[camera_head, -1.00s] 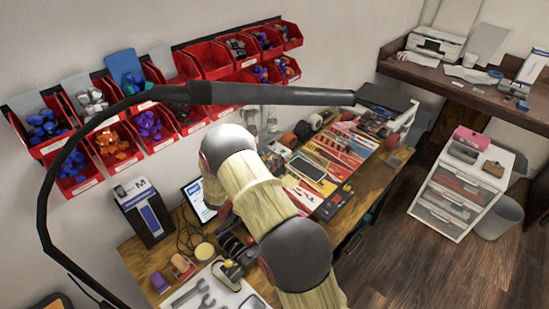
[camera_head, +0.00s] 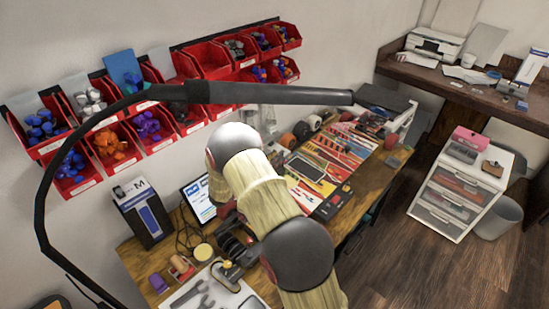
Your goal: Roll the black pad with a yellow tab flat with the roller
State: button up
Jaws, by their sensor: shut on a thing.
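My gripper (camera_head: 236,243) is black and shows only in part, low beside my own arm over the near half of the workbench. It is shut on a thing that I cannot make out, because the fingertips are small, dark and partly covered. I cannot pick out the roller for certain. I also cannot pick out the black pad with a yellow tab. My arm covers the middle of the bench, where either may be hidden.
A colourful mat (camera_head: 352,146) lies on the wooden bench (camera_head: 136,262). A tablet (camera_head: 198,201), a box (camera_head: 146,217), a yellow disc (camera_head: 203,252) and a white tool sheet (camera_head: 205,294) crowd the near left. A black lamp arm (camera_head: 270,94) spans above. Red bins line the wall.

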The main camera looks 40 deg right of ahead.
jog(key=shift+w, duration=0.1)
grip_shut()
